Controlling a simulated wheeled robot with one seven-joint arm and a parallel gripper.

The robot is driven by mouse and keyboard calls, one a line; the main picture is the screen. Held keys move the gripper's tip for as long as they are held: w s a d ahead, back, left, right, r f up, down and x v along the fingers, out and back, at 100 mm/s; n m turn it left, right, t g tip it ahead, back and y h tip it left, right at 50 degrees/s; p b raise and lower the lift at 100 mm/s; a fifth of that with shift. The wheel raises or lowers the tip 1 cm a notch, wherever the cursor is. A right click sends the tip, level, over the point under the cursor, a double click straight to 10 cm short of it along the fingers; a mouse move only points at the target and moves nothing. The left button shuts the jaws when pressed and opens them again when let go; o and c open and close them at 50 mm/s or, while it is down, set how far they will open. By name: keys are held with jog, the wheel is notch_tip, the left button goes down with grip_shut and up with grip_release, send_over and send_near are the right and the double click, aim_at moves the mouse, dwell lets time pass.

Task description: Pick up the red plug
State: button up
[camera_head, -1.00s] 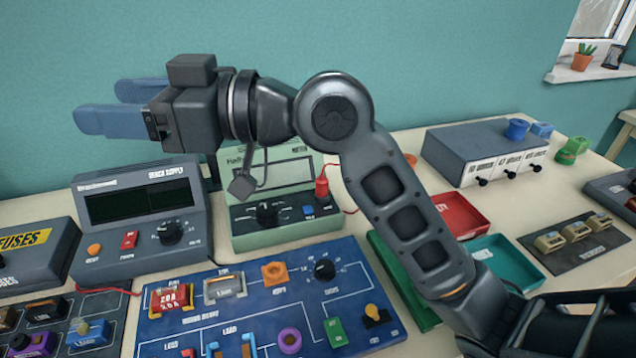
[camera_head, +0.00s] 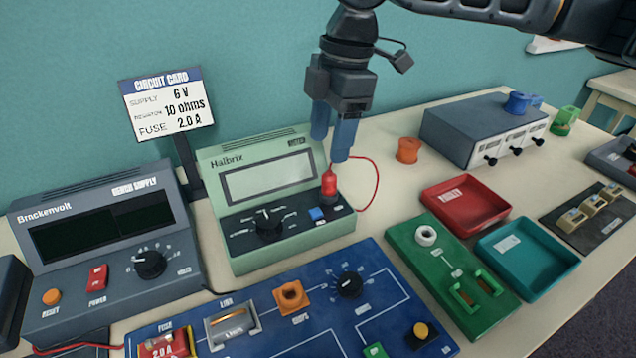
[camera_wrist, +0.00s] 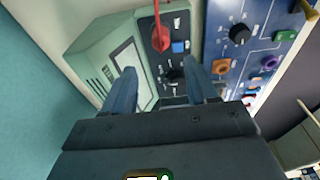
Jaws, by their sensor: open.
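The red plug (camera_head: 329,183) stands upright in a dark socket at the right end of the green Halbrix meter (camera_head: 270,187). A thin red wire loops from its top to the right. My gripper (camera_head: 331,150) points down just above and behind the plug, its blue fingers apart and nothing between them. In the wrist view the plug (camera_wrist: 161,40) shows beyond the fingertips, and my gripper (camera_wrist: 158,80) is open and empty. The plug's lower end is hidden in its socket.
The Brackenvolt bench supply (camera_head: 105,250) stands left of the meter, with the circuit card (camera_head: 167,105) behind. The blue circuit board (camera_head: 300,325) lies in front. An orange ring (camera_head: 408,150), red tray (camera_head: 465,204) and green board (camera_head: 440,255) are to the right.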

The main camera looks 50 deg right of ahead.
aim_at(331, 171)
jog(key=shift+s+d+f, duration=0.2)
jog(key=shift+d, duration=0.2)
jog(key=shift+f, duration=0.3)
jog(key=shift+a+f, duration=0.2)
jog(key=shift+f, duration=1.5)
jog(key=shift+a+f, duration=0.2)
jog(key=shift+f, duration=1.5)
grip_shut()
